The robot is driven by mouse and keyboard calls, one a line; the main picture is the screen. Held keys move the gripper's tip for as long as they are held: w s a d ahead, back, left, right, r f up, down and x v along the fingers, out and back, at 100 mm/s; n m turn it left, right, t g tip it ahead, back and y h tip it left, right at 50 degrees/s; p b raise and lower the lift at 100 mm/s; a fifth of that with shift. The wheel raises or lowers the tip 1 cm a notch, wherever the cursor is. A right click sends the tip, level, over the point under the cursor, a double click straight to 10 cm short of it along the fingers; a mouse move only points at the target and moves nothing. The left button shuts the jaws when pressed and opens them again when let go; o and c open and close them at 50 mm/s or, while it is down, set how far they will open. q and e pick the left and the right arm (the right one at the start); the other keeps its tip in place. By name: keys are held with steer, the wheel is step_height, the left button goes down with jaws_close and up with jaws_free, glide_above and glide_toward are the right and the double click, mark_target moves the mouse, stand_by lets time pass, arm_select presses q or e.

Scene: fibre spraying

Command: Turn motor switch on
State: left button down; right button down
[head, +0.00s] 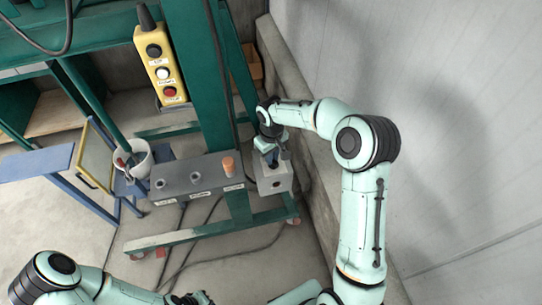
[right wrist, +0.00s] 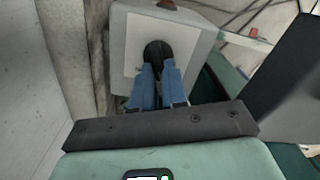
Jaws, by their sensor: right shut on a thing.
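The motor switch is a black knob (right wrist: 158,52) on the light face of a grey box (head: 276,183). The box also fills the top middle of the right wrist view (right wrist: 195,45). My right gripper (head: 272,157) reaches down to the box from above. In the right wrist view its blue fingers (right wrist: 157,75) are shut on the black knob, and they hide its near part. My left gripper (head: 190,299) shows only in part at the bottom edge of the head view, and its jaws cannot be made out.
A grey control panel (head: 197,178) with knobs and an orange cylinder (head: 229,166) stands left of the box. A yellow button pendant (head: 160,62) hangs above it by a green post (head: 196,60). A concrete wall (head: 440,100) lies close on the right. Cables run across the floor.

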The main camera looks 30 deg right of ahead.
steer(key=m, duration=0.3)
steer(key=m+b, duration=0.1)
steer(key=m, duration=0.1)
steer(key=shift+d, duration=0.25)
arm_select(q)
steer(key=shift+s+f+b, duration=0.35)
steer(key=shift+s+f, duration=0.7)
steer(key=shift+f, duration=0.2)
arm_select(e)
steer(key=m, duration=0.6)
steer(key=shift+s+d, duration=0.2)
steer(key=shift+d, duration=0.05)
steer(key=shift+m, duration=0.4)
steer(key=c, duration=1.2)
jaws_free()
steer(key=shift+o, duration=0.2)
